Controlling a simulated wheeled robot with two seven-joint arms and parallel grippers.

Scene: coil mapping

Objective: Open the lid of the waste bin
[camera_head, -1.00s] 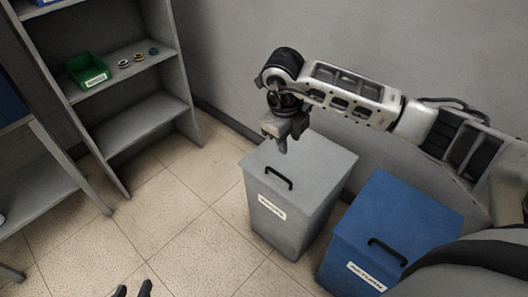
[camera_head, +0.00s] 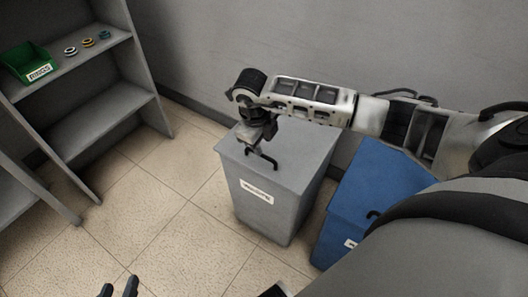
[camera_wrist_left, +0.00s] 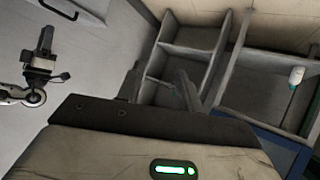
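The grey bin (camera_head: 268,205) stands against the wall with its flat lid (camera_head: 302,143) down. Its front label is too small to read. A black bar handle (camera_head: 264,160) is on the lid. My right gripper (camera_head: 253,151) points down over the lid at the handle's left end. Its fingers overlap the handle in the picture, so I cannot tell whether they grip it. My left gripper (camera_head: 119,288) is low at the bottom edge, away from the bins, its two dark fingertips apart and empty. Its fingers also show in the left wrist view (camera_wrist_left: 160,88).
A blue bin (camera_head: 367,193) stands close to the right of the grey one, partly hidden by my arm. A grey shelf (camera_head: 100,122) at the left holds a green box (camera_head: 27,66) and several small rings (camera_head: 88,43). Tiled floor (camera_head: 165,200) between is clear.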

